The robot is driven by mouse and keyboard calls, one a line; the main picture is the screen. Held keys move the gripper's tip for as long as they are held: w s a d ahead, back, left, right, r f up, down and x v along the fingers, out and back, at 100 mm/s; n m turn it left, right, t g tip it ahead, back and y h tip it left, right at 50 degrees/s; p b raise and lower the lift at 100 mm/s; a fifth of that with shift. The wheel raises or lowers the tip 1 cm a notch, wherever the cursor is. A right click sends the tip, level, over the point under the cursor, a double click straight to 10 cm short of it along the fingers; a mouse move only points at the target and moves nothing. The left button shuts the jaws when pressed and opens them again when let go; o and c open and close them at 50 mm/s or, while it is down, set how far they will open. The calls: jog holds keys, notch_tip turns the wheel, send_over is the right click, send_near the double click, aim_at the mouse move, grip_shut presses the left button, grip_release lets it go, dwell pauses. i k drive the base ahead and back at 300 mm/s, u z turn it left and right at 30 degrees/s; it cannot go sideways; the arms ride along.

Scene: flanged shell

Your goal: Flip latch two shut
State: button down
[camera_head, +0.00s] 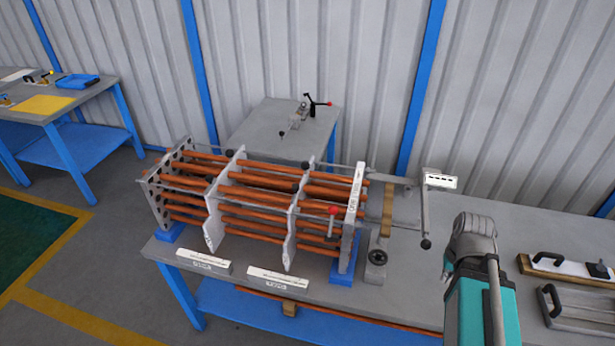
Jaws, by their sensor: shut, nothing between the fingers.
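A tube bundle of orange rods (262,200) held by grey plates stands on the grey workbench (400,300). Its right end plate (352,225) carries upright lettering too small to read. A short lever with a red knob (333,210) stands at the front of that plate, knob up. I cannot tell whether it is latch two, nor whether it is open or shut. My teal and grey arm (482,305) rises from the bottom edge, right of the bundle. It ends in view at a grey rounded joint; my gripper's fingers do not show.
A grey post with a white plate (440,181) stands right of the bundle. Two white label blocks (203,262) (277,277) lie along the front edge. Handled parts (565,266) lie at far right. A back table (262,130) holds a red-knobbed clamp (318,103).

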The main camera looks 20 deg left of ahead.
aim_at(295, 187)
jog(key=z, duration=0.15)
jog(key=k, duration=1.15)
jog(key=u, duration=0.95)
jog(key=i, duration=0.95)
